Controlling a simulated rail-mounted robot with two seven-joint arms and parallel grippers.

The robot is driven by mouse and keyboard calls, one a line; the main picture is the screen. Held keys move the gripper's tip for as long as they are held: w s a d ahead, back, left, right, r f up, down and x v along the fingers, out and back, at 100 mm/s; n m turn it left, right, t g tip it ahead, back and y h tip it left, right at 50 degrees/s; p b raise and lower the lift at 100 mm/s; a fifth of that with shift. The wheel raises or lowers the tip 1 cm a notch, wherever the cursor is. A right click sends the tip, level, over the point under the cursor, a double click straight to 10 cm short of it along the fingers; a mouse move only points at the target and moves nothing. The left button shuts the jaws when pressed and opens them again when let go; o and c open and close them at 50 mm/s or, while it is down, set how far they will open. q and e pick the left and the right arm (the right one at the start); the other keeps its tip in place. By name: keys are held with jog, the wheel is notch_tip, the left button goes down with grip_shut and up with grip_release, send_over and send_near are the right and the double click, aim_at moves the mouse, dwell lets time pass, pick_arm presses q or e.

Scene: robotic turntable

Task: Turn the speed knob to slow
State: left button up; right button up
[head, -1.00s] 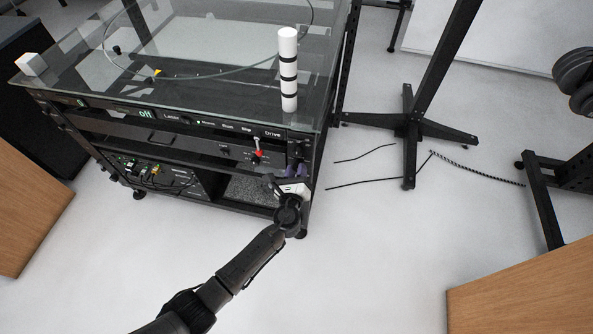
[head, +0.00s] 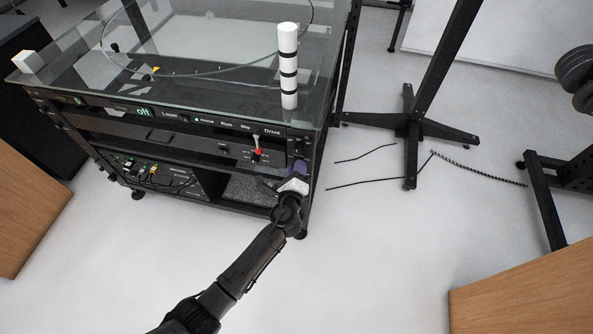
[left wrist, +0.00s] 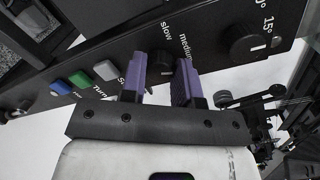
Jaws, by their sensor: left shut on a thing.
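The speed knob (left wrist: 163,63) is a small dark knob on the black panel, below the printed labels "slow" and "medium" in the left wrist view. My left gripper (left wrist: 168,70) has its two purple fingers on either side of the knob and is shut on it. The fingers cover part of the knob, and I cannot tell clearly where its pointer stands. In the head view, my left gripper (head: 299,168) is at the right front corner of the turntable cabinet, where it hides the knob. My right gripper is not in view.
A second knob (left wrist: 248,43) marked "15°" sits right of the fingers. Green (left wrist: 79,79), white and blue buttons are at left. A red-tipped lever (head: 257,152) is left of my gripper. A white striped cylinder (head: 288,65) stands on the glass top.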

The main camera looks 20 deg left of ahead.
pick_arm(q)
jog(key=n+h+b, duration=0.1)
jog(key=n, duration=1)
jog(key=shift+a, duration=0.1)
jog(key=shift+n, duration=0.3)
dwell(0.4)
jog(key=o, duration=0.9)
